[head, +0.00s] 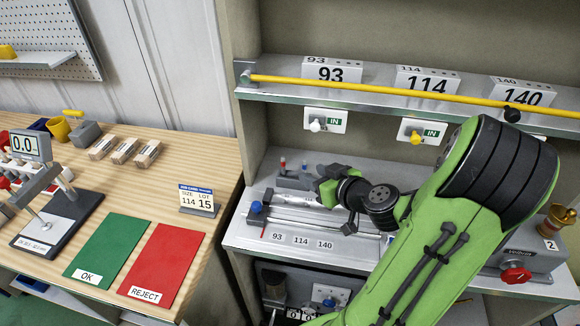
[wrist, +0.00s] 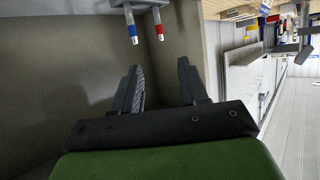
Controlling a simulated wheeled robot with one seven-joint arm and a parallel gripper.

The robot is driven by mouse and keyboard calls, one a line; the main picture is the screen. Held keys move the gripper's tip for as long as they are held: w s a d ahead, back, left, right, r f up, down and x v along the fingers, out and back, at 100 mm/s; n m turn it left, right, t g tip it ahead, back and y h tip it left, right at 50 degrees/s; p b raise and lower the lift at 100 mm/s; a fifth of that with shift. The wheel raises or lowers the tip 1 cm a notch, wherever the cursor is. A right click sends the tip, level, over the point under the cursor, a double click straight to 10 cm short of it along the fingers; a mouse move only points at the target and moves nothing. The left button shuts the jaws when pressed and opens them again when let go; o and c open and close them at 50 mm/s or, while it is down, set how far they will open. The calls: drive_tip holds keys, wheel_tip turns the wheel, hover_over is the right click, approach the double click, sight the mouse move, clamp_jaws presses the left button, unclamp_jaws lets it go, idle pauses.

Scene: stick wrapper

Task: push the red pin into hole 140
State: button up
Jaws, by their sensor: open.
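Two small capped pins stand at the back of the metal bench, one red (head: 283,163) and one blue (head: 304,168). In the wrist view the red-tipped pin (wrist: 158,27) and blue-tipped pin (wrist: 133,30) show at the top, beyond my fingertips and apart from them. My gripper (wrist: 160,67) is open with nothing between its fingers. In the head view its green body (head: 328,190) is over the bench, just right of and nearer than the pins. A strip on the bench front bears the labels 93, 114 and 140 (head: 324,245); its holes are too small to tell.
A small red mark (head: 263,237) is left of label 93. A blue-knobbed fixture (head: 256,207) stands at the bench's left. A shelf (head: 285,97) with numbered boxes and a yellow rod is above.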

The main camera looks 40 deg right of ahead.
sight(284, 160)
drive_tip(key=p+x, duration=0.3)
drive_tip(key=x, duration=0.2)
drive_tip(key=p+x, duration=0.4)
drive_tip(key=x, duration=0.1)
drive_tip(key=p+x, duration=0.4)
drive_tip(key=shift+w+r, duration=0.25)
drive_tip(key=shift+w, duration=0.3)
drive_tip(key=shift+w+d+f, duration=0.1)
drive_tip(key=shift+w+f, duration=0.2)
drive_tip(key=shift+w, duration=0.05)
drive_tip(key=shift+s, duration=0.15)
drive_tip(key=shift+c, duration=0.8)
clamp_jaws()
